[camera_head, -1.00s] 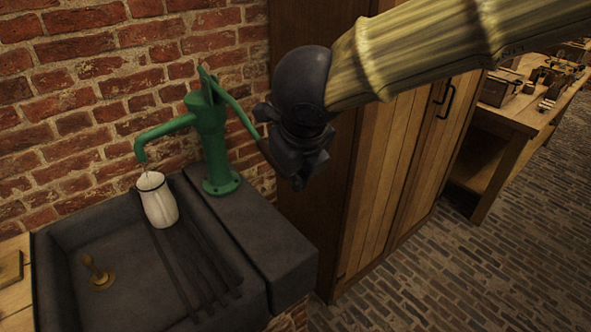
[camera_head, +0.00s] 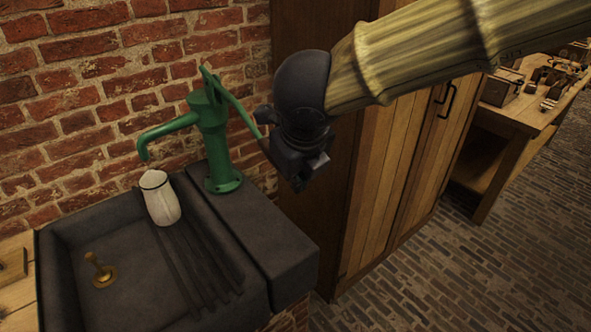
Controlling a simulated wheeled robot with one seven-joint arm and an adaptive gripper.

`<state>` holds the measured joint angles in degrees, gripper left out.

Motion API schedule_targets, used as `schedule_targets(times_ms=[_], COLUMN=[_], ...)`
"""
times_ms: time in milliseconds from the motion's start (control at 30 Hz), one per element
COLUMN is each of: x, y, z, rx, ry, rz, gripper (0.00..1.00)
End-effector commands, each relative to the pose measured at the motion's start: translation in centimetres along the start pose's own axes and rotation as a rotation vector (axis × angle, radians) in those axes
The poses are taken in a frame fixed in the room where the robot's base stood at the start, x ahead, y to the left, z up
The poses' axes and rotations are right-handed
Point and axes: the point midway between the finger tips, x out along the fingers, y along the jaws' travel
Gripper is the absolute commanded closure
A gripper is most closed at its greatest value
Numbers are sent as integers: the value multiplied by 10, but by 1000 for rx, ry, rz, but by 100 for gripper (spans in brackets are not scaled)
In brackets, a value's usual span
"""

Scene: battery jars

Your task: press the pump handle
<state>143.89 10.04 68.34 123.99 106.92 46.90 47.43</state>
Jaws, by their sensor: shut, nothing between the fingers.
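The green pump (camera_head: 214,142) stands upright on the dark stone ledge of the sink, its spout pointing left. Its handle (camera_head: 234,103) slopes from the pump top down to the right, and its lower end meets the dark body of my gripper (camera_head: 299,184). My gripper is shut and points down, to the right of the pump. It appears at the handle's end, but I cannot tell whether they touch. A white jug (camera_head: 160,200) with a dark rim stands in the sink below the spout.
The dark stone sink (camera_head: 125,275) holds a brass plug (camera_head: 99,271). A brick wall (camera_head: 90,90) rises behind it. A wooden cupboard (camera_head: 385,185) stands close behind and right of my gripper. A workbench (camera_head: 510,110) is farther right; the brick floor (camera_head: 440,280) is clear.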

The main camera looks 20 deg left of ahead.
Motion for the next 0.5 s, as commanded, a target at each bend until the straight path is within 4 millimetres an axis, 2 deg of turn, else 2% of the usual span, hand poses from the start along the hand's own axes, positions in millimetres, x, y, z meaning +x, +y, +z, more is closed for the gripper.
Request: schedule_targets(times_ms=[33,367,500], x=[-2,-47,-75], y=[1,-4,-4], z=[-7,-4,-4], rx=[-3,0,-2], ry=[15,-15,-19], rz=[4,-1,-1], gripper=[100,100,100])
